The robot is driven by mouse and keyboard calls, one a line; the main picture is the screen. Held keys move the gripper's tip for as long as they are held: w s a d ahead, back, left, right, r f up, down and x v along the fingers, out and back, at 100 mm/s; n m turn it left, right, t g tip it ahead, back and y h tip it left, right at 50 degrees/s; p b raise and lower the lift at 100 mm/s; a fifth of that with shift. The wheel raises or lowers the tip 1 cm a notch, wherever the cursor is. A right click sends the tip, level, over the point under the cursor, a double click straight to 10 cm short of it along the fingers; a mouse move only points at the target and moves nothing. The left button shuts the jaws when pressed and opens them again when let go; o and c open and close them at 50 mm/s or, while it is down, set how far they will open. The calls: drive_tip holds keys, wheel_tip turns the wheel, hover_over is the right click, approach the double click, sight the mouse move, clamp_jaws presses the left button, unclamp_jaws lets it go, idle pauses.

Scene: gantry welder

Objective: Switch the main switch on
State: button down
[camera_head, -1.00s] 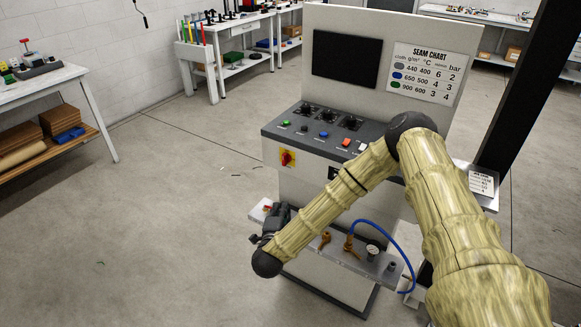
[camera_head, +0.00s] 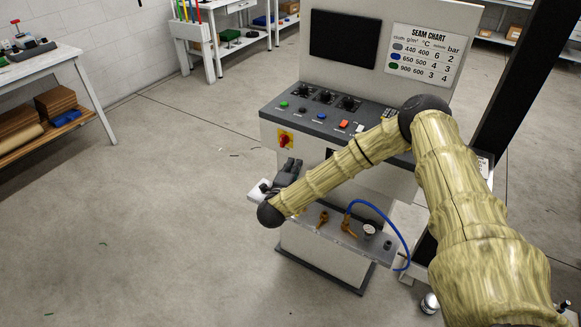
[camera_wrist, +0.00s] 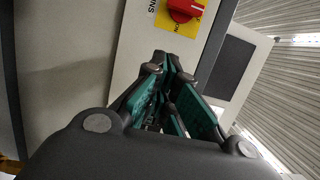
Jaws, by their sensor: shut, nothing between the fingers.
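The main switch (camera_head: 285,139) is a red rotary knob on a yellow plate, on the left of the machine cabinet's front face. It also shows at the top of the wrist view (camera_wrist: 184,10), partly cut off by the frame edge. My gripper (camera_head: 293,163) is just below the switch in the head view. In the wrist view its dark, teal-lined fingers (camera_wrist: 167,62) point up toward the yellow plate, with a gap between. The fingers are shut and hold nothing. The knob's exact setting is too small to read.
The sloped control panel (camera_head: 270,110) with buttons and dials lies above the switch. A lower shelf (camera_head: 340,236) carries brass valves (camera_head: 323,219), a gauge (camera_head: 370,230) and a blue hose (camera_head: 385,217). Open floor lies to the left.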

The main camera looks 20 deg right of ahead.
sight(283, 140)
drive_tip(key=p+x, duration=0.1)
drive_tip(key=x, duration=0.4)
drive_tip(key=shift+w+d+r+p, duration=0.1)
drive_tip(key=shift+w+d+p, duration=0.15)
drive_tip(key=shift+p, duration=0.15)
drive_tip(key=shift+w+a+p, duration=0.5)
drive_tip(key=shift+w+a, duration=0.3)
drive_tip(key=shift+w, duration=0.1)
drive_tip(key=shift+w+a, duration=0.5)
drive_tip(key=shift+w, duration=0.15)
drive_tip(key=shift+w+a+f, duration=0.15)
drive_tip(key=shift+f, duration=0.15)
